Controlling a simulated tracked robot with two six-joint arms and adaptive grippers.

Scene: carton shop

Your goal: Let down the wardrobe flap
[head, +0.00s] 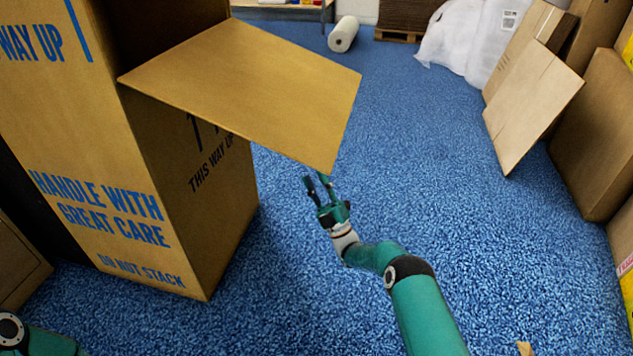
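The tall wardrobe carton (100,170) stands at the left, with blue print on one side and black print on the side facing my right arm. Its flap (255,85) sticks out to the right from the carton's opening, sloping a little downward. The inside above the flap is dark. My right gripper (317,180) is just below the flap's near right corner, its two fingers apart and empty. Whether a fingertip touches the flap I cannot tell. Of my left arm only a piece shows at the bottom left corner; its gripper is out of the picture.
Flat cardboard sheets (530,105) and brown cartons (595,135) line the right side. A white roll (343,34), a pallet stack (407,14) and white wrapped bundles (465,38) are at the back. The blue carpet (420,170) between is clear.

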